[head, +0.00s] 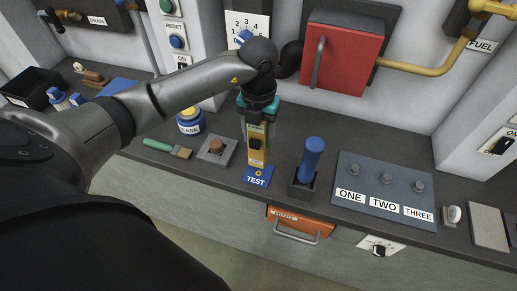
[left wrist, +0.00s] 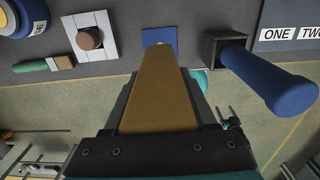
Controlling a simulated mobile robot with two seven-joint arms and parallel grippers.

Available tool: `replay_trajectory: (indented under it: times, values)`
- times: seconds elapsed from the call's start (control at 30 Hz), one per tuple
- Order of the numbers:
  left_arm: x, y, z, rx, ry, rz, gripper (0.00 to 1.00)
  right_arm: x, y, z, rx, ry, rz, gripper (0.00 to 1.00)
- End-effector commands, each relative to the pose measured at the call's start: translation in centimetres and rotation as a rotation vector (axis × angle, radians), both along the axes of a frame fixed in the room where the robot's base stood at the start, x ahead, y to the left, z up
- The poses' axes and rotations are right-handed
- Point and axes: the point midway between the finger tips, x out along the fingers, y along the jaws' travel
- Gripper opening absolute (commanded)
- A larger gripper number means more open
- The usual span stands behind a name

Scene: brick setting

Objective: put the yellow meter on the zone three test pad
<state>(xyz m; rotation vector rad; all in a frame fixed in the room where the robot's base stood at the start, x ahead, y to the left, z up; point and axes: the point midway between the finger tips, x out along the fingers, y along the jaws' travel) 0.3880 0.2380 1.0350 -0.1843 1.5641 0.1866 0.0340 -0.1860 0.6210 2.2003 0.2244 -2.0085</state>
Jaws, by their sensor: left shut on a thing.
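The yellow meter (head: 257,149) is upright in my left gripper (head: 258,112), which is shut around its upper part. The meter has a dark knob on its front face. Its lower end is just behind the lettering of the blue TEST pad (head: 257,177); I cannot tell whether it touches. In the left wrist view the meter (left wrist: 163,85) runs up between the fingers toward the blue pad (left wrist: 159,37). A dark plate (head: 382,190) to the right carries the labels ONE, TWO and THREE, with a stud above each. My right gripper is not in view.
A blue-handled lever (head: 313,160) in a dark box stands just right of the pad. A plate with a brown button (head: 216,147), a green-handled brush (head: 167,147) and a blue-and-yellow can (head: 190,121) are to the left. An orange drawer (head: 301,222) sits below the counter edge.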

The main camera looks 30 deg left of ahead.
Motion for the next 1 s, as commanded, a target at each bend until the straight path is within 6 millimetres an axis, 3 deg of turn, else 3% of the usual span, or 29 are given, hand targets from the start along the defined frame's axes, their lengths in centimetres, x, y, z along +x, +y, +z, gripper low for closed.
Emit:
replay_trajectory:
  times: [0.27,0.5,0.87,0.9,1.0]
  values:
    - [0.0,-0.1,-2.2,-0.002,0.0,0.0,0.0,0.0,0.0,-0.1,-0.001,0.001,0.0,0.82]
    - [0.0,-0.1,-5.6,-0.001,0.001,0.0,0.0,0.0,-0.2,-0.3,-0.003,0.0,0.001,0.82]
    - [0.1,0.0,-6.0,-0.001,-0.002,-0.001,0.0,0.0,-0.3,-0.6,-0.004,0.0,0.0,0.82]
    - [0.0,0.0,-5.9,-0.001,-0.001,-0.001,0.61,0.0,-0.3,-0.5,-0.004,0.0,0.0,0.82]
    - [0.0,0.0,-5.9,-0.001,-0.001,-0.001,0.72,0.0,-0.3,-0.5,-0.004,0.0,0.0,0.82]
